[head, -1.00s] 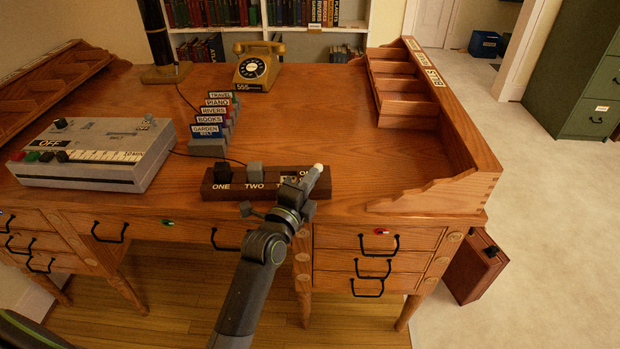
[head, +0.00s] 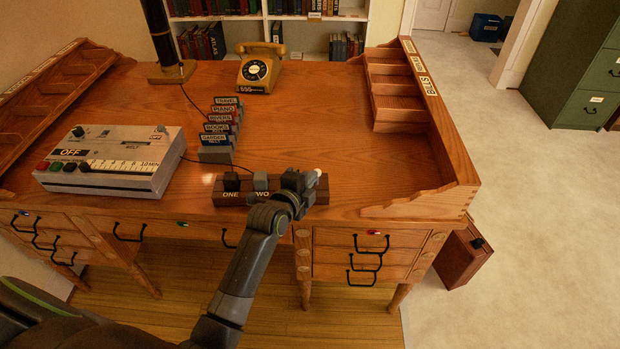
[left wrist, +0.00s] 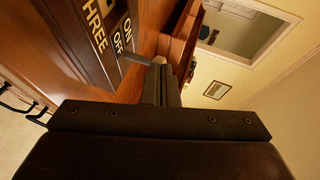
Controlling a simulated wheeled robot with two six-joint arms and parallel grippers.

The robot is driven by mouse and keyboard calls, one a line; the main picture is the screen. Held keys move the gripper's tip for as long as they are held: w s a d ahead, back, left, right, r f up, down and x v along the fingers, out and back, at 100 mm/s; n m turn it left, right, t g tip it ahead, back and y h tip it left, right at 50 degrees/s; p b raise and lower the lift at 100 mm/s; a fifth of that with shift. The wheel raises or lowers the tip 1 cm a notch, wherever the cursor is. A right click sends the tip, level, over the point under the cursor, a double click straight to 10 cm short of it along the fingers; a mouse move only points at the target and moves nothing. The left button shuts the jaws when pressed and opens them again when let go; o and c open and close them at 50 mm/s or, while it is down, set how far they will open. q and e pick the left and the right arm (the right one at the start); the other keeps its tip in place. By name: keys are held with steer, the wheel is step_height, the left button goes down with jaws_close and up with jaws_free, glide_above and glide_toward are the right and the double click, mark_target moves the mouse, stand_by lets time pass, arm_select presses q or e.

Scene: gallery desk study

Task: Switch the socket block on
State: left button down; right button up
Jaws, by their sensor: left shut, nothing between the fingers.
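The socket block (head: 247,200) is a long dark brown bar near the front edge of the desk. Sockets ONE and TWO show in the head view, with a black plug (head: 231,182) at ONE and a grey plug (head: 261,182) at TWO. My left gripper (head: 314,178) is shut and empty, over the block's right end, hiding socket THREE and the switch there. In the left wrist view the block (left wrist: 85,45) shows the labels THREE, ON and OFF. A grey rod (left wrist: 137,59) sticks out beside the ON and OFF labels, close to the left fingertips (left wrist: 160,62). I cannot tell whether they touch.
A grey control box (head: 112,160) marked OFF stands left. A label rack (head: 220,130), a yellow telephone (head: 260,68) and a lamp base (head: 171,72) stand behind. A cord runs behind the block. The desk's right middle is clear, up to the pigeonhole rack (head: 400,95).

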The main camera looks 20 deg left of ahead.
arm_select(q)
steer(key=g+p, duration=0.1)
steer(key=w+r+p, duration=0.1)
steer(key=p, duration=0.1)
steer(key=shift+a+n+g, duration=0.2)
steer(key=shift+n+g, duration=0.1)
steer(key=shift+g, duration=0.1)
steer(key=shift+s+f+b, duration=0.1)
steer(key=shift+f+b, duration=0.25)
steer(key=shift+r+p, duration=0.8)
steer(key=shift+r, duration=0.1)
arm_select(e)
step_height(320, 180, up, 5)
steer(key=shift+r, duration=0.1)
steer(key=shift+r, duration=0.1)
